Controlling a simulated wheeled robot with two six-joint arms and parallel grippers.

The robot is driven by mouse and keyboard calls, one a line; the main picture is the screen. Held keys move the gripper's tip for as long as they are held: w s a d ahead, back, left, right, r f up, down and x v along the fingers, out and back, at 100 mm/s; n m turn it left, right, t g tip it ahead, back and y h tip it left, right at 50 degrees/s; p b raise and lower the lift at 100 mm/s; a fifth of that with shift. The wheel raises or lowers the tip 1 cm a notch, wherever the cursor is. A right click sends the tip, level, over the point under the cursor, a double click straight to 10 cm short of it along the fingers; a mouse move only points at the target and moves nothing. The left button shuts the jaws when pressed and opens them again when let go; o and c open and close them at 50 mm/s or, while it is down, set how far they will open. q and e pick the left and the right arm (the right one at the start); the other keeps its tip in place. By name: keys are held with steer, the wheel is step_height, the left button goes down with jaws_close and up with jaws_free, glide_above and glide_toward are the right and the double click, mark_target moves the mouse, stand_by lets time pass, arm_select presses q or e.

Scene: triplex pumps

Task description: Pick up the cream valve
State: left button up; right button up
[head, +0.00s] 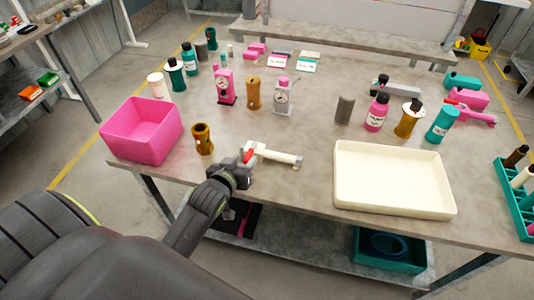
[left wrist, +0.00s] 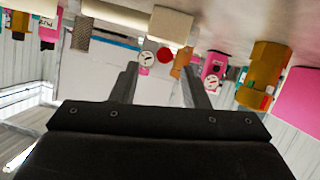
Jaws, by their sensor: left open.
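The cream valve (head: 278,157), a pale body with a red handle, lies on the workbench near its front edge in the head view. My left gripper (head: 246,164) is at the valve's left end, close to the red handle, and partly covers that end. In the left wrist view, the two fingers of my left gripper (left wrist: 161,88) stand apart with nothing held between them. A cream end of the valve (left wrist: 171,26) shows beyond the fingertips there. I cannot tell whether a finger touches the valve. My right gripper is not in view.
A pink bin (head: 141,137) and a brown valve (head: 202,138) stand left of the gripper. A cream tray (head: 390,208) lies to the right. Gauges, including a pink one (head: 225,87) and a white one (head: 283,98), stand behind. Bare tabletop surrounds the valve's right end.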

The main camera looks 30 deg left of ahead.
mark_target(248, 153)
arm_select(q)
steer(key=shift+w+a+f, duration=0.1)
steer(key=shift+w+a, duration=0.1)
steer(key=shift+w, duration=0.35)
steer(key=p+x, duration=0.1)
steer(key=x, duration=0.3)
steer(key=shift+a+f, duration=0.1)
steer(key=shift+s, duration=0.1)
steer(key=shift+c, duration=0.4)
jaws_close()
stand_by(0.5)
